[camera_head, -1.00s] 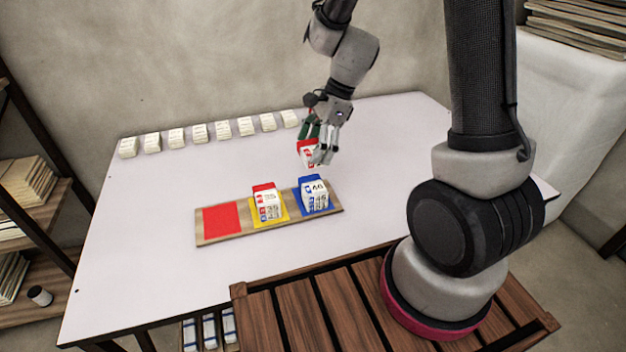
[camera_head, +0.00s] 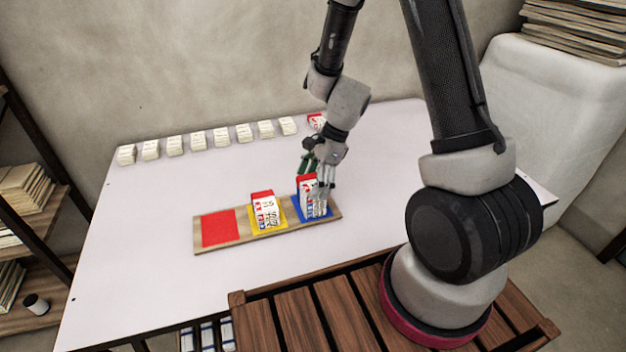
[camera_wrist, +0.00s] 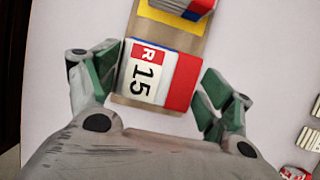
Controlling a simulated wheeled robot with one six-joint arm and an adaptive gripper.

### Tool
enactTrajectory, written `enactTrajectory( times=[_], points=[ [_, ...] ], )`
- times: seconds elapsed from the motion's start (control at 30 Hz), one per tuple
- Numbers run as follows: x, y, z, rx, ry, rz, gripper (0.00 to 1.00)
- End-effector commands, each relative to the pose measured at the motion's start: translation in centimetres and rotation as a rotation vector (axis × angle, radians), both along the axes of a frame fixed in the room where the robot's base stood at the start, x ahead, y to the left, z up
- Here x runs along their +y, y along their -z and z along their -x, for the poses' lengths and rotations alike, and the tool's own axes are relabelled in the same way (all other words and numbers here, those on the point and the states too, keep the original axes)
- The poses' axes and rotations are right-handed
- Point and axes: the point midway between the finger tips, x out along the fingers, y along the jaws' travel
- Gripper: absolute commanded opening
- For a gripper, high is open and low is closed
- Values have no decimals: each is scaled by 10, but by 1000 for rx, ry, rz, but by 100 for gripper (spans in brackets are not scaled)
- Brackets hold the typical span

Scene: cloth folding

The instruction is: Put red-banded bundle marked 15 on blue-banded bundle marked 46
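The red-banded bundle marked 15 (camera_wrist: 150,74) lies between the two fingers of my gripper (camera_wrist: 160,78) in the wrist view.
The wooden board (camera_head: 285,236) also bears a yellow pad with red-topped bundles (camera_head: 265,211) and an empty red pad (camera_head: 219,228). A row of white bundles (camera_head: 198,140) stands along the back edge, with a red-topped one (camera_head: 317,121) at its right end. The front table is clear.

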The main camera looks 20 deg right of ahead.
Motion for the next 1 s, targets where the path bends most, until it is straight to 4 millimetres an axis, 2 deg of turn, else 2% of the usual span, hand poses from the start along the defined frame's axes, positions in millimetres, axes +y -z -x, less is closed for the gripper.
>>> enactTrajectory(
  times=[0.03,0.1,0.43,0.57,0.67,1.0],
  points=[
    [0,0,0,0,0,0,91],
    [0,0,0,0,0,0,100],
    [0,-1,0,0,0,0,100],
    [-2,-8,-1,-3,0,-1,100],
    [-8,-23,-1,-5,0,-1,100],
    [-37,-92,-1,-5,1,1,100]
  ],
)
